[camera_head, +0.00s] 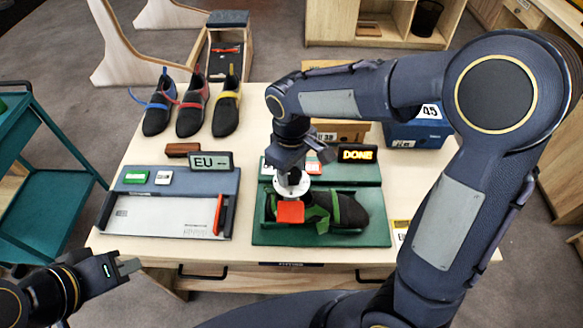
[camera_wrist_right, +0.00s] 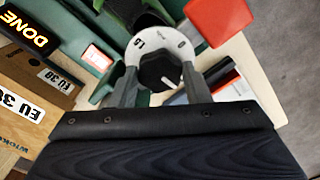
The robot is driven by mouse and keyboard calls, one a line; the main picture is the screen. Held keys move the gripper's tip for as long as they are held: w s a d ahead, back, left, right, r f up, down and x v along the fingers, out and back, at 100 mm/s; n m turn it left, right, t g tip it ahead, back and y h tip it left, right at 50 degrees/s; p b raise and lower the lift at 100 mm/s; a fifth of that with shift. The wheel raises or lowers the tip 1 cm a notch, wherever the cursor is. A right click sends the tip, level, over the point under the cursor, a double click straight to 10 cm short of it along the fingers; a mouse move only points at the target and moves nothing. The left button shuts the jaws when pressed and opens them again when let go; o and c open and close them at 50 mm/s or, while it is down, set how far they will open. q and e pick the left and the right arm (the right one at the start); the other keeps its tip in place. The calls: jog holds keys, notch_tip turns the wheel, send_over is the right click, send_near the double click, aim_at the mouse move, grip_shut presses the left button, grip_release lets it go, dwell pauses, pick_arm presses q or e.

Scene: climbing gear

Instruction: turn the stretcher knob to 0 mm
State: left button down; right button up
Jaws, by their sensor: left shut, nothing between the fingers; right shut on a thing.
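The stretcher knob (camera_wrist_right: 157,71) is black, on a white dial (camera_wrist_right: 197,57) with printed marks, a 0 among them, in the right wrist view. A pale mark on the knob's face points toward the gripper side of the picture, not at the 0. My right gripper (camera_wrist_right: 159,82) has a finger on each side of the knob and is shut on it. In the head view the white dial (camera_head: 292,187) sits at the heel end of a black shoe (camera_head: 345,209) with green straps, in a green tray (camera_head: 262,237). My left gripper (camera_head: 130,266) is shut and empty at the front left.
A red block (camera_head: 290,212) is beside the dial. A lit DONE sign (camera_head: 357,155) stands behind the shoe. A measuring board (camera_head: 165,215) and an EU sign (camera_head: 211,162) are left of it. Several shoes (camera_head: 191,107) stand at the back left; a blue box (camera_head: 413,132) is back right.

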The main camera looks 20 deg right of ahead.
aim_at(291, 174)
jog(key=n, duration=0.8)
jog(key=n+p, duration=0.1)
jog(key=n, duration=0.3)
jog(key=n+p, duration=0.1)
jog(key=n, duration=0.3)
jog(key=shift+n, duration=0.3)
jog(key=shift+p, duration=0.3)
jog(key=o, duration=1)
jog(key=shift+c, duration=0.2)
jog(key=shift+r, duration=0.1)
notch_tip(291, 174, up, 8)
jog(key=shift+f+b, duration=0.2)
jog(key=shift+b, duration=0.1)
